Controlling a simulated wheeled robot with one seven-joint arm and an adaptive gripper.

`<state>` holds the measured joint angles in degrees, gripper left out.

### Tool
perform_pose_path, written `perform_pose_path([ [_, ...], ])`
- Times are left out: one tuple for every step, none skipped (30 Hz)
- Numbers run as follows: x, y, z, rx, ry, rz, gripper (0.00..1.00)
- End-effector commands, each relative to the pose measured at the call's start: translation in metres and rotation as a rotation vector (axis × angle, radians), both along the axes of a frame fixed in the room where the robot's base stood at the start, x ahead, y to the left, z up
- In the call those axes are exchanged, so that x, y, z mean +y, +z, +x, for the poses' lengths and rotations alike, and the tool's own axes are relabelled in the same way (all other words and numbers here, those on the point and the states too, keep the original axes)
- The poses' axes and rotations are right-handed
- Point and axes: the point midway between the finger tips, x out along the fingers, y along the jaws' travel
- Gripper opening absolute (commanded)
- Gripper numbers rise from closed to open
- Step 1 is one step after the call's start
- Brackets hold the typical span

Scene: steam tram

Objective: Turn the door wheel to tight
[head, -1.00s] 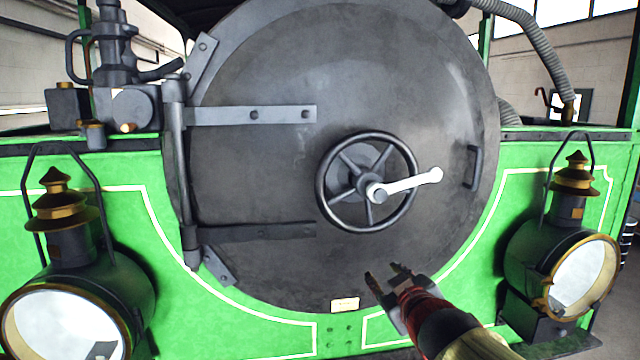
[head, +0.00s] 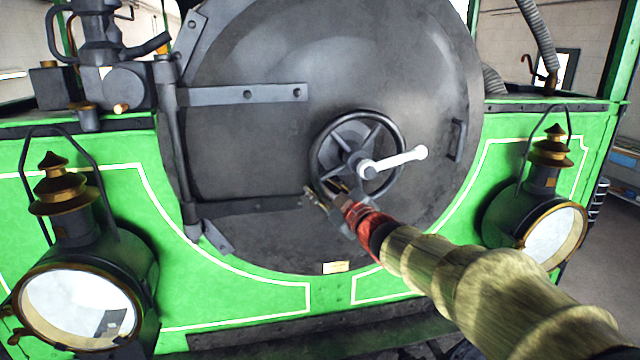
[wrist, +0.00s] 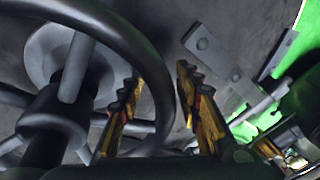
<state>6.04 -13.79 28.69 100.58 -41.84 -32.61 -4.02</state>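The dark spoked door wheel (head: 357,165) sits on the round smokebox door (head: 250,150), right of its middle. A white handle (head: 400,159) at its hub points right and slightly up. My gripper (head: 325,190) is at the wheel's lower left rim in the head view. In the wrist view the wheel's rim (wrist: 145,50) passes between the two yellow and black fingers of my gripper (wrist: 157,85). The fingers are apart, with a gap around the rim, and I cannot tell whether either touches it. My gripper hides part of the lower rim in the head view.
Two hinge straps (head: 250,94) cross the door at left. A grab handle (head: 457,140) is on its right edge. Large lamps stand at left (head: 75,300) and right (head: 550,235) on the green front. Free room lies before the door.

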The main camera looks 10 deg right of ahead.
Motion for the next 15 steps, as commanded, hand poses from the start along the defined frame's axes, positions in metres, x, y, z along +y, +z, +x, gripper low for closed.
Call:
perform_pose_path([
  [0.0016, 0.0003, 0.0049, 0.001, 0.001, 0.0, 0.34],
  [0.002, 0.0001, 0.007, 0.001, 0.001, 0.0, 0.34],
  [0.0025, 0.0001, 0.0094, 0.001, -0.001, 0.0, 0.34],
  [0.0028, 0.0002, 0.0106, 0.001, -0.001, 0.0, 0.34],
  [0.003, 0.0002, 0.0115, 0.001, -0.001, 0.001, 0.34],
  [0.0032, 0.0002, 0.0123, 0.001, -0.001, 0.001, 0.34],
  [0.0032, 0.0001, 0.0126, 0.0, -0.001, 0.001, 0.34],
  [0.0032, 0.0001, 0.0127, 0.0, -0.001, 0.001, 0.34],
  [0.0033, 0.0001, 0.0127, 0.0, -0.001, 0.001, 0.34],
  [0.0032, 0.0001, 0.0126, 0.0, -0.001, 0.001, 0.34],
  [0.0032, 0.0001, 0.0125, 0.0, -0.001, 0.001, 0.34],
  [0.0033, 0.0001, 0.0125, 0.0, -0.001, 0.001, 0.34],
  [0.0032, 0.0001, 0.0125, 0.0, -0.001, 0.001, 0.34],
  [0.0032, 0.0001, 0.0124, 0.0, -0.001, 0.001, 0.32],
  [0.0032, 0.0001, 0.0124, 0.0, -0.001, 0.001, 0.3],
])
